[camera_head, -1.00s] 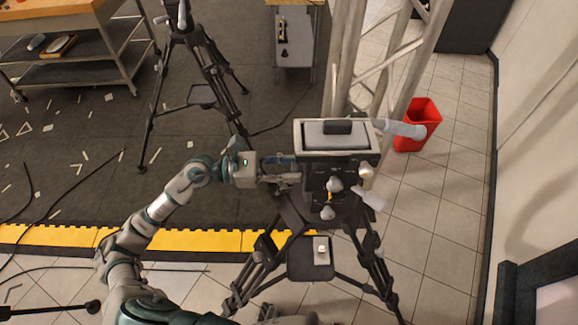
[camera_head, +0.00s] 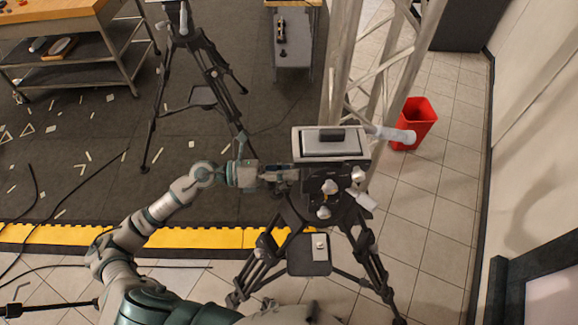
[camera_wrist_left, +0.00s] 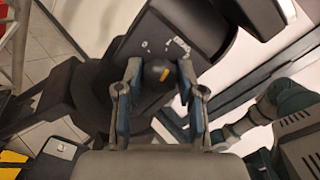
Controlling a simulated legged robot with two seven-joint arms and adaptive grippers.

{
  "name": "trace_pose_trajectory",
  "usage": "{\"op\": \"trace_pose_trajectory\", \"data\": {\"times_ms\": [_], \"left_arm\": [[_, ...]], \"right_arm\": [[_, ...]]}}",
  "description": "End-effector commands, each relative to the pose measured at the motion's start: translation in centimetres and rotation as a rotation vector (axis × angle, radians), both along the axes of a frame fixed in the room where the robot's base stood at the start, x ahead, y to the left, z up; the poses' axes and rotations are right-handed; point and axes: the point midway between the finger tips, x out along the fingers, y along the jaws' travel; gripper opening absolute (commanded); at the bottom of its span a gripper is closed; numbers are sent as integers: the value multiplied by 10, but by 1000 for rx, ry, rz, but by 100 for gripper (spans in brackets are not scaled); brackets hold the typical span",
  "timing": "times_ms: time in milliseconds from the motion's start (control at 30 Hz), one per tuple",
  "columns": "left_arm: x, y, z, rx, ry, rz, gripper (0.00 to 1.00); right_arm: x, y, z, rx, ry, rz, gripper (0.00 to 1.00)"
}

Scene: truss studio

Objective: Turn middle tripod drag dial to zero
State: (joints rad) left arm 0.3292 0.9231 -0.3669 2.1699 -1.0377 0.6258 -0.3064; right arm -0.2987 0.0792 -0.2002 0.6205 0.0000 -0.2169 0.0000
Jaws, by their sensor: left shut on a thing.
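The middle tripod (camera_head: 362,245) stands upright in front of me, with a dark head (camera_head: 325,188) under a grey-topped plate (camera_head: 330,143). Pale knobs sit on the head's near side. My left gripper (camera_head: 288,175) reaches the head's left side. In the left wrist view my left gripper (camera_wrist_left: 160,73) is shut on a dark round dial (camera_wrist_left: 155,70) with an orange mark, one finger on each side. The mark lies right of the dial's middle; I cannot read any scale. The dial is hidden in the head view. My right gripper is not in view.
A second tripod (camera_head: 203,97) stands behind on the left, near a metal shelf cart (camera_head: 80,75). A truss (camera_head: 345,70) rises behind the middle tripod, with a red bin (camera_head: 415,122) right of it. Cables and scraps lie on the floor.

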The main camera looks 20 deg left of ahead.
Motion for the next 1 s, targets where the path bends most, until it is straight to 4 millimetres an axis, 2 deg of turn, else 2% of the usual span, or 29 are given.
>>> {"op": "trace_pose_trajectory", "data": {"times_ms": [33, 600, 1000], "left_arm": [[1, 1, 4, -13, 42, 4, 3], [3, 2, 2, -175, 554, 8, 3], [3, 2, -2, -258, 811, 8, 3]], "right_arm": [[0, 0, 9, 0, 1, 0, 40], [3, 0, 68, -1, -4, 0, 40], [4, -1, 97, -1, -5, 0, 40]]}}
